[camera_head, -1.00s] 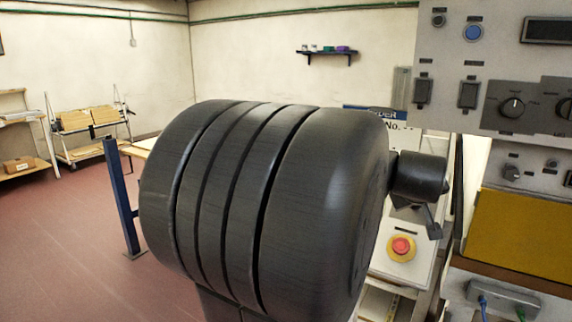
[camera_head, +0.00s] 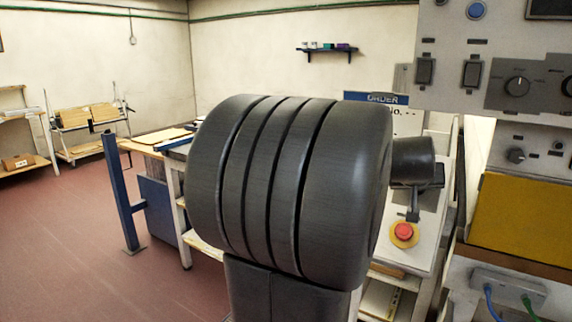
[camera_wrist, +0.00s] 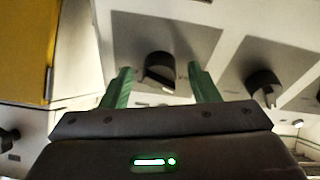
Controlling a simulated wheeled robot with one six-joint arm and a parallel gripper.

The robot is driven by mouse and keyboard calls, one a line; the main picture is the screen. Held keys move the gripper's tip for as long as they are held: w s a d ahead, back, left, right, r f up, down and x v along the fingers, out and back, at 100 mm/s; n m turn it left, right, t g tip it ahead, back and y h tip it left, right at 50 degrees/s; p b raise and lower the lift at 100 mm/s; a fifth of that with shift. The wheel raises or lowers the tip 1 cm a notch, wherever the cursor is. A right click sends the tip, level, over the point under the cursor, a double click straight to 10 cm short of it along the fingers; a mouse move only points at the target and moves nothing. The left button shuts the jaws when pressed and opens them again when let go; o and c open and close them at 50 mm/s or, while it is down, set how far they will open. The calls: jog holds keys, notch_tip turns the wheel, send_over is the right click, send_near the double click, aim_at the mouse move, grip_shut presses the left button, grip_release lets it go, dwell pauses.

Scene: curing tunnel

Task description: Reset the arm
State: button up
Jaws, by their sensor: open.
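My gripper (camera_wrist: 163,88) shows in the wrist view with its two green fingers apart and nothing between them. A dark rotary knob (camera_wrist: 160,72) on the grey control panel (camera_wrist: 115,55) appears just beyond the fingertips; I see no contact. In the head view my dark arm (camera_head: 290,185) fills the middle and hides what is behind it. The gripper's fingers cannot be seen in the head view.
The control panel (camera_head: 445,100) with knobs and switches stands at the right, above a yellow panel (camera_head: 520,220). A red emergency button (camera_head: 404,231) sits below my arm's end. A blue post (camera_head: 120,190) and a workbench stand left. The red floor at left is clear.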

jog(key=m+b, duration=0.2)
jog(key=m, duration=0.1)
jog(key=shift+a+f+m+h+b, duration=0.1)
jog(key=shift+m+h+b, duration=0.2)
jog(key=shift+m+b, duration=0.1)
jog(key=m+g+b, duration=0.1)
jog(key=m, duration=0.2)
jog(key=shift+w, duration=0.1)
jog(key=m, duration=0.4)
jog(key=shift+r+g, duration=0.25)
jog(key=shift+g, duration=0.15)
jog(key=shift+w+m+g+p, duration=0.1)
jog(key=shift+m+g+p, duration=0.3)
jog(key=shift+m, duration=1.7)
jog(key=shift+a, duration=0.15)
